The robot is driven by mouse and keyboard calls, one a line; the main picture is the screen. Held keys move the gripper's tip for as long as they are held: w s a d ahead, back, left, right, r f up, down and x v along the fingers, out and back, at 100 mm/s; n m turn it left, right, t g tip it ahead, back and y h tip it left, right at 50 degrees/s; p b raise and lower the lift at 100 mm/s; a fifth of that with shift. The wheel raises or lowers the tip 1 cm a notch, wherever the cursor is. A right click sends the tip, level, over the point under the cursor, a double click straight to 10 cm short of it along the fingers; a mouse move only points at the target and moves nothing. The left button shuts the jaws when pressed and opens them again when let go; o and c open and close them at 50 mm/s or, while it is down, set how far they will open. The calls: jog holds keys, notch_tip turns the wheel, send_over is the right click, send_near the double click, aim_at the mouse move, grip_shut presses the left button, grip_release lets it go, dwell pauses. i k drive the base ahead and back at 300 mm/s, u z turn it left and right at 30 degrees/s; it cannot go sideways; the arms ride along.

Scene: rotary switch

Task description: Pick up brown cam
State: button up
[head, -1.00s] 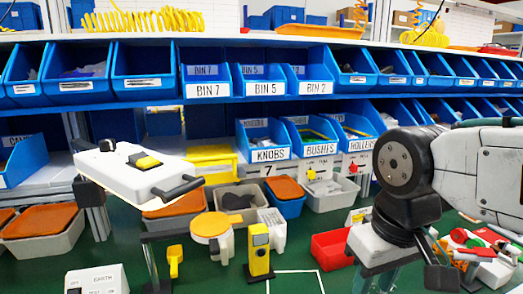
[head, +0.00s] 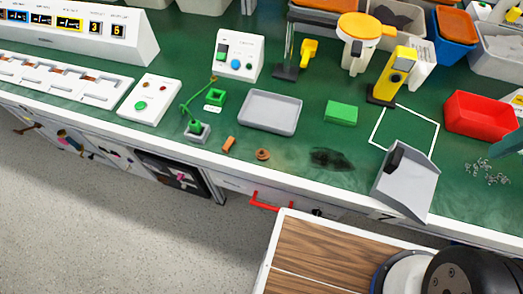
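Two small orange-brown pieces lie on the green bench near its front edge. One is a flat round piece with a darker centre (head: 262,154), which looks like the brown cam. The other is a short block (head: 228,144) just to its left. They lie apart, and nothing touches the round piece. A teal sliver at the right edge of the head view looks like the tip of my gripper (head: 507,146). It is far to the right of both pieces. The rest of the gripper is out of frame, so its opening is hidden.
A grey tray (head: 270,112), a green block (head: 341,112) and a green-stemmed fixture (head: 198,130) stand around the pieces. A grey scoop (head: 405,180) overhangs the front edge. A red bin (head: 480,115) and loose screws lie right. A wood-topped surface (head: 330,262) is below.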

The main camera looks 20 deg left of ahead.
aim_at(263, 155)
jog(key=u, duration=0.05)
jog(key=k, duration=0.5)
jog(key=z, duration=2.05)
jog(key=k, duration=1.3)
jog(key=u, duration=1.45)
